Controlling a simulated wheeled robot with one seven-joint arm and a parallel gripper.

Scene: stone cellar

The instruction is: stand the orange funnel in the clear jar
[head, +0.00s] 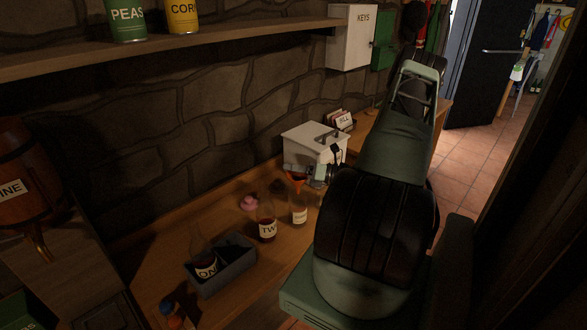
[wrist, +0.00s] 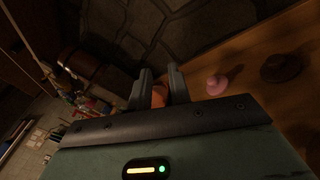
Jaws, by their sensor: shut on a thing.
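The orange funnel (head: 297,182) is in my gripper (head: 316,176), wide end up and spout down, over the right-hand labelled jar (head: 299,214) on the bench. I cannot tell whether the spout tip is inside the jar's mouth or just above it. This jar looks clear; its label is too small to read. In the wrist view the two fingers of my gripper (wrist: 159,83) close on the funnel (wrist: 159,97), of which only a small orange patch shows. The jar is hidden there.
A jar marked TW (head: 267,230) stands just left. A dark open box (head: 237,277) holds a bottle marked ON. A pink object (head: 249,203) lies behind the jars; a white box (head: 310,143) stands behind the funnel. A shelf (head: 170,49) runs above.

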